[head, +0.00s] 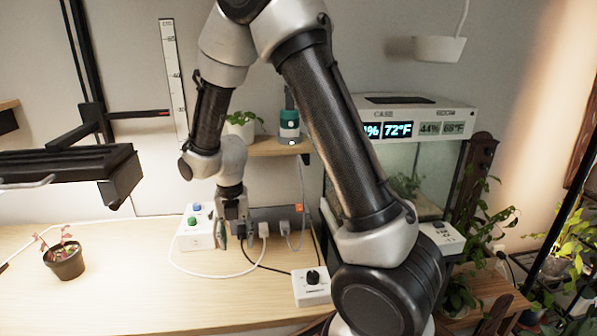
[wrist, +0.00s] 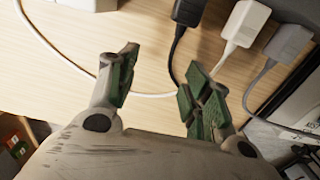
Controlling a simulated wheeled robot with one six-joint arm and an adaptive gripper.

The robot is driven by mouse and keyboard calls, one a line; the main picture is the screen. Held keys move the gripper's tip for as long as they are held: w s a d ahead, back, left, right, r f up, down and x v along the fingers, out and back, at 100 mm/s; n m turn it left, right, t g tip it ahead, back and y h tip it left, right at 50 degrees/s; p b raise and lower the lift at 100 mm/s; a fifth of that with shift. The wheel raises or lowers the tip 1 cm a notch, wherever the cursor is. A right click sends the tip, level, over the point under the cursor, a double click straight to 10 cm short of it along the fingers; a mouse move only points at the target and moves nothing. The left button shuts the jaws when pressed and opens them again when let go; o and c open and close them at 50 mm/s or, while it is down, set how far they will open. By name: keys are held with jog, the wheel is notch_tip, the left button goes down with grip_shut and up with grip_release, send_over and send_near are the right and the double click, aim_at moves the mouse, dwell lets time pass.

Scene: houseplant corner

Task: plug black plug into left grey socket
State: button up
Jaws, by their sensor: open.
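The black plug (wrist: 187,12) shows at the top of the wrist view, its front end cut off by the frame edge, so I cannot tell whether it sits in a socket. Its black cable drops toward my right finger. A grey socket box (head: 268,213) stands on the table in the head view, with plugs at its front. Its left part is hidden behind my gripper (head: 237,236). My gripper is open and empty, low over the table before the box's left end. In the wrist view my gripper (wrist: 162,62) has its fingers apart, short of the black plug.
A white plug (wrist: 243,27) and a grey plug (wrist: 288,44) sit right of the black plug. A white box with coloured knobs (head: 195,232) stands left. A white dial box (head: 311,288) is in front right. A potted plant (head: 65,262) stands far left, with clear table between.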

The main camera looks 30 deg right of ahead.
jog(key=s+d+r+m+t, duration=0.1)
jog(key=s+d+r+m, duration=0.2)
jog(key=r, duration=0.4)
jog(key=s+d+r+m, duration=0.1)
jog(key=d+r+m, duration=0.1)
jog(key=r+m, duration=0.4)
jog(key=s+d+r+m+t, duration=0.1)
jog(key=s+d+r+m, duration=0.4)
jog(key=s+m, duration=0.4)
jog(key=s+d+r+m+t, duration=0.2)
jog(key=s+d+r+m, duration=0.3)
jog(key=s+m, duration=0.4)
jog(key=r+m, duration=0.1)
jog(key=m, duration=0.3)
jog(key=shift+r, duration=0.3)
jog(key=shift+s+d, duration=0.1)
